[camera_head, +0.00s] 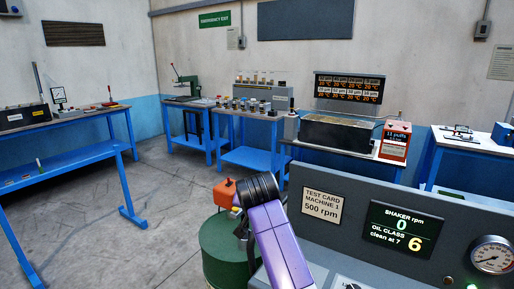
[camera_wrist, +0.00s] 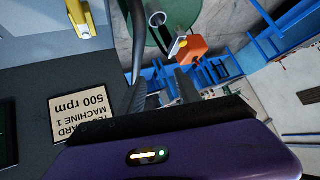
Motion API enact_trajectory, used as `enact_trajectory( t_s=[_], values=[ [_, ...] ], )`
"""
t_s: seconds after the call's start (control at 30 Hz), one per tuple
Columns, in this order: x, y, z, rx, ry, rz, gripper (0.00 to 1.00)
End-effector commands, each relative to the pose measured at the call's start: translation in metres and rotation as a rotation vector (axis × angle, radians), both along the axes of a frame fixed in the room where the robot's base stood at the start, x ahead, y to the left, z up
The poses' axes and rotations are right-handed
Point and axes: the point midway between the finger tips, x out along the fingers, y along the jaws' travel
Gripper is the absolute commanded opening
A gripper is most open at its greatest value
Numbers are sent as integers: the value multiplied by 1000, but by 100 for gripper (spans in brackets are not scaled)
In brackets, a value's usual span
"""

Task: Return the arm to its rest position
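My arm is purple with a black wrist joint and reaches up in front of the machine panel in the head view; my gripper is mostly hidden there. In the wrist view my gripper (camera_wrist: 163,88) shows two dark fingers with a gap between them. It is open, and nothing shows between the fingers. A green drum (camera_head: 222,258) stands on the floor beside the machine, with an orange object (camera_head: 223,193) above it. The orange object also shows beyond the fingertips in the wrist view (camera_wrist: 192,48), apart from them.
The grey machine panel (camera_head: 350,190) is close on the right; its display (camera_head: 402,230) reads shaker 0 rpm, oil class 6, clean at 7. A label (camera_wrist: 77,117) reads 500 rpm. Blue benches with equipment line the back. Open floor (camera_head: 165,190) lies left of the drum.

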Motion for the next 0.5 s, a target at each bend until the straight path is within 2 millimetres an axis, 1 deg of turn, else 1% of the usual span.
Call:
enact_trajectory(
  t_s=[0.03, 0.17, 0.27, 0.37, 0.47, 0.5],
  values=[
    [-2, 0, -7, 1, -44, 28, 40],
    [-10, 0, -21, -2, -164, 96, 40],
    [-25, -6, -37, -8, -255, 140, 40],
    [-48, -14, -54, -16, -343, 175, 40],
    [-75, -26, -69, -28, -422, 199, 40],
    [-87, -31, -75, -33, -450, 205, 40]
  ],
)
